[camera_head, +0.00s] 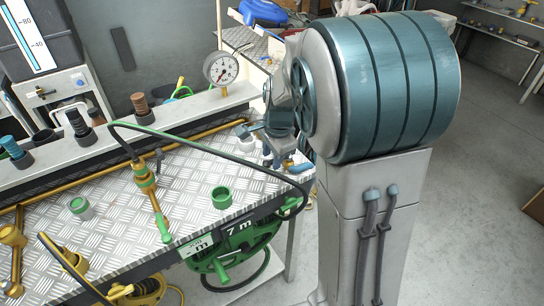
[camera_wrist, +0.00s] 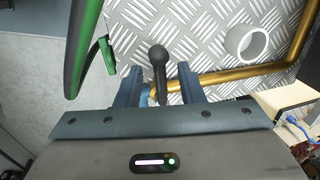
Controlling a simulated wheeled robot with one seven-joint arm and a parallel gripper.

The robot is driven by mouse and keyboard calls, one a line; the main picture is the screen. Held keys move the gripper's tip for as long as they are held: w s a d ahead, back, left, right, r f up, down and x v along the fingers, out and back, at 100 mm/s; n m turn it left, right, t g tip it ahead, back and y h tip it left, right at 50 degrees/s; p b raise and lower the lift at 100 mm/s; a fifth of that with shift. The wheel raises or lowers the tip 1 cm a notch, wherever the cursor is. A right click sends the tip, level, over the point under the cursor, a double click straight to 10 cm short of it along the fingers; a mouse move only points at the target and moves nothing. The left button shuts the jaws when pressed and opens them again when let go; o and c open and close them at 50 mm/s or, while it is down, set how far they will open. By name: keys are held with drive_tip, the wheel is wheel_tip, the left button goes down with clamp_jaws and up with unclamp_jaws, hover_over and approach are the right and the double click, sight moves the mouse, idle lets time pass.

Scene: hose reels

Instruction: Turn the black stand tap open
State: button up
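The black stand tap shows in the wrist view as a dark lever (camera_wrist: 158,60) with a rounded knob end, above the patterned metal bench top. My gripper (camera_wrist: 158,82) is open, with one blue finger on each side of the lever; I see gaps, and no clear contact. In the head view my gripper (camera_head: 277,157) is low over the right end of the bench, and it and my arm hide the lever there. A brass pipe (camera_wrist: 225,77) runs beside the tap, and shows along the bench in the head view (camera_head: 110,172).
A white ring (camera_wrist: 246,42) lies near the tap. A black-green hose (camera_head: 225,157) arches over the bench to a green reel (camera_head: 235,250) below. A pressure gauge (camera_head: 221,68) stands behind. Several other fittings, including a green cup (camera_head: 221,198), stand on the bench.

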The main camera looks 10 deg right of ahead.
drive_tip(key=shift+f, duration=0.35)
clamp_jaws()
